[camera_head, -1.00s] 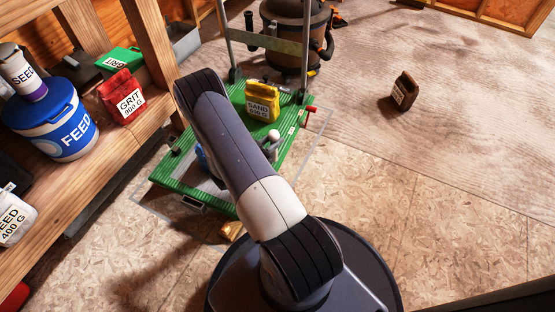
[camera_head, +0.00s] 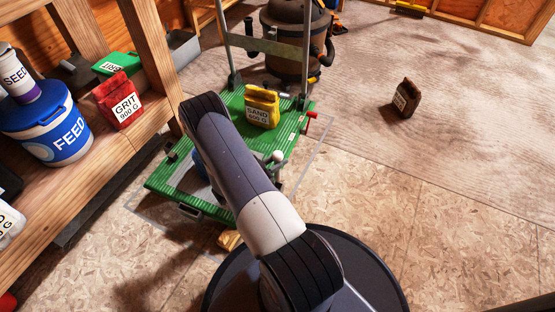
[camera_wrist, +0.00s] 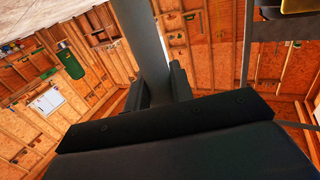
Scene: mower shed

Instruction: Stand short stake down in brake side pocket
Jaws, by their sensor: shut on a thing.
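In the wrist view my gripper (camera_wrist: 158,85) is shut on a plain dark grey bar, the short stake (camera_wrist: 145,40), which runs up out of the top of the picture. Its far end is out of view. In the head view my arm hides the gripper. The green-decked cart (camera_head: 160,182) stands beyond my base, with a red lever (camera_head: 311,115) on its right edge, the only brake-like part I see. A pale round knob (camera_head: 276,157) shows beside my arm; I cannot tell what it belongs to. I cannot make out the pocket.
A yellow sand bag (camera_head: 262,107) stands on the deck near the cart's upright grey frame (camera_head: 265,46). A shop vacuum (camera_head: 290,40) is behind. The left shelf holds a feed bucket (camera_head: 55,130) and a red grit bag (camera_head: 119,100). A brown bag (camera_head: 405,98) sits on open floor.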

